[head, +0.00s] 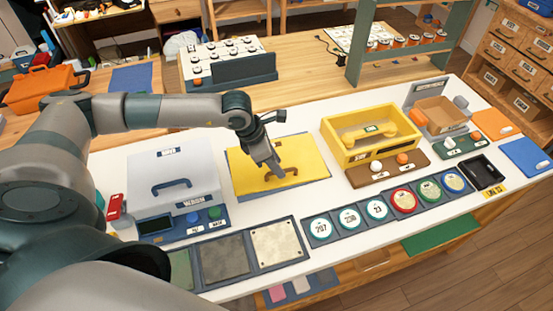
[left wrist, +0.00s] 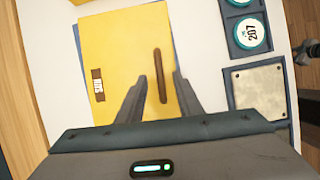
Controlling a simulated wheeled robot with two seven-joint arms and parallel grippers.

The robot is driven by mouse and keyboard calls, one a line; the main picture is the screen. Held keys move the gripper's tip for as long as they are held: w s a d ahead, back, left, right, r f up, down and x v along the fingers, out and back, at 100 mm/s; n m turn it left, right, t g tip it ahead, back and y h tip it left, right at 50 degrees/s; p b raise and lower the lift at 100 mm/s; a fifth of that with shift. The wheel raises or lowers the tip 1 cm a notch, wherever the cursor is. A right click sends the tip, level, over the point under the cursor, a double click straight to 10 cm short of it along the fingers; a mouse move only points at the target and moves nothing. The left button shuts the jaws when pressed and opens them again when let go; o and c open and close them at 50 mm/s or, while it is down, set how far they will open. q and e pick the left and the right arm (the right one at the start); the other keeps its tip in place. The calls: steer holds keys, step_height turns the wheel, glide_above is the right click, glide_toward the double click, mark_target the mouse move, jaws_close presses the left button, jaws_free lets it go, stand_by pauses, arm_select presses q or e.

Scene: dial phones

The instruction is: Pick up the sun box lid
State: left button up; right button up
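The yellow sun box lid (head: 302,158) lies flat on the white table, over a blue panel whose edge shows at its left. It has a brown bar handle (left wrist: 161,76) and a small brown label (left wrist: 98,85). My left gripper (head: 270,168) points down at the handle. In the left wrist view its two fingers (left wrist: 160,92) are apart, with the near part of the handle between them. I cannot tell whether they touch it. The open yellow box (head: 345,153) stands to the right and holds a yellow handset. My right gripper is not seen.
A grey-white box with a handle (head: 172,186) stands left of the lid. Grey tiles (head: 225,258) and a row of round dials (head: 376,208) lie along the front edge. A button panel (head: 228,62) stands behind. Bare white table surrounds the lid.

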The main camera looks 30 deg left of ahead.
arm_select(q)
steer(key=shift+x, duration=1.25)
jaws_close()
steer(key=shift+r, duration=0.1)
stand_by(0.6)
